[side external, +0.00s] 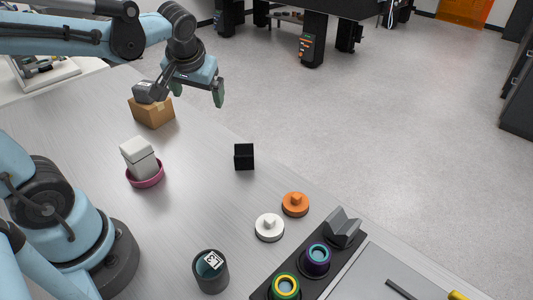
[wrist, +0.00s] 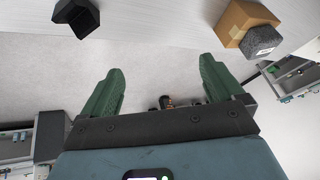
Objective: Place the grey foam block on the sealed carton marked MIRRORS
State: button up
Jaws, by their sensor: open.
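The grey foam block (side external: 146,92) rests on top of the brown carton (side external: 153,114) at the far side of the table. In the wrist view, the speckled grey block (wrist: 263,42) with a white label sits at the edge of the carton (wrist: 232,22), upper right. The MIRRORS marking cannot be read. My gripper (side external: 197,90) is open and empty, above and to the right of the carton. In the wrist view its two green fingers (wrist: 160,70) stand wide apart with nothing between them, and the block is outside them.
A pink dish (side external: 146,181) holding pale blocks (side external: 139,156), a black box (side external: 244,157), white (side external: 269,227) and orange (side external: 295,204) knobbed discs and a dark cup (side external: 211,277) stand on the table. A dark rack (side external: 270,290) is at front right. The middle is clear.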

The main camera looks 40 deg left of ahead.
jog(key=s+d+f+m+t+h, duration=0.2)
jog(key=s+d+m+t+h, duration=0.1)
jog(key=d, duration=0.6)
jog(key=s+m+h, duration=0.1)
jog(key=m, duration=0.1)
jog(key=shift+s+d+m+t, duration=0.2)
jog(key=shift+s+m+t, duration=0.1)
jog(key=shift+m, duration=0.1)
